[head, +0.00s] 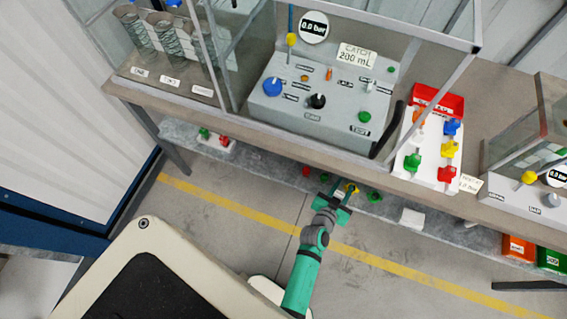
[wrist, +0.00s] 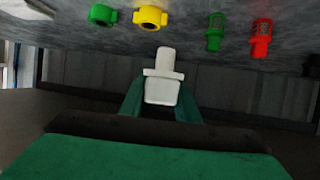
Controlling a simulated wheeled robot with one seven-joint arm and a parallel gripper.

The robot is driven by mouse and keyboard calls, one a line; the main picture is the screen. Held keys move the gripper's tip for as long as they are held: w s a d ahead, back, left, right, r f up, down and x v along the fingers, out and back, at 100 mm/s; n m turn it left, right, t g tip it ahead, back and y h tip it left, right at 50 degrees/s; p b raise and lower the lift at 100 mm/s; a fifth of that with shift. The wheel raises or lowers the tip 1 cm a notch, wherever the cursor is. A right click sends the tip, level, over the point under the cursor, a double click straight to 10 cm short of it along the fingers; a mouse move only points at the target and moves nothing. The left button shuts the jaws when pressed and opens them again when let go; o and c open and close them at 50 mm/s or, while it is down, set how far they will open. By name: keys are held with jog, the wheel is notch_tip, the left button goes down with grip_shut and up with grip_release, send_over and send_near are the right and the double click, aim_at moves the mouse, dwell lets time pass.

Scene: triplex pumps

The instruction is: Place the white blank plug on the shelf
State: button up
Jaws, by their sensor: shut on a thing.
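The white blank plug (wrist: 163,82) is between the green fingers of my gripper (wrist: 160,100), which is shut on it. In the wrist view it shows a wide body, a flange and a narrower stem. In the head view I cannot clearly make out the plug. The shelf (wrist: 190,50) fills the top of the wrist view. I cannot tell whether the plug touches it.
On the shelf, a green fitting (wrist: 102,15) and the yellow fitting (wrist: 150,17) lie near green (wrist: 215,32) and red (wrist: 262,38) parts. A white block (head: 412,217) stands further right. The bench (head: 275,140) overhangs the shelf. Bare shelf shows left of the red part.

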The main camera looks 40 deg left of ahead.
jog(key=s+a+r+n+y, duration=0.1)
jog(key=s+a, duration=0.3)
jog(key=a, duration=0.5)
jog(key=s+a+r+y, duration=0.15)
jog(key=s+a, duration=0.25)
jog(key=a, duration=0.4)
jog(key=s+a+r+n, duration=0.1)
jog(key=s+a+r, duration=0.1)
jog(key=s+a, duration=0.5)
jog(key=f+x, duration=0.1)
jog(key=x, duration=0.5)
jog(key=s+f+x, duration=0.1)
jog(key=x, duration=0.4)
jog(key=a+f+x, duration=0.1)
jog(key=x, duration=0.5)
jog(key=shift+w+a+f, duration=0.1)
jog(key=shift+w+f+g, duration=0.3)
jog(key=shift+w+f, duration=0.2)
jog(key=shift+f, duration=1.55)
jog(key=shift+f, duration=0.15)
jog(key=o, duration=1)
jog(key=shift+o, duration=0.2)
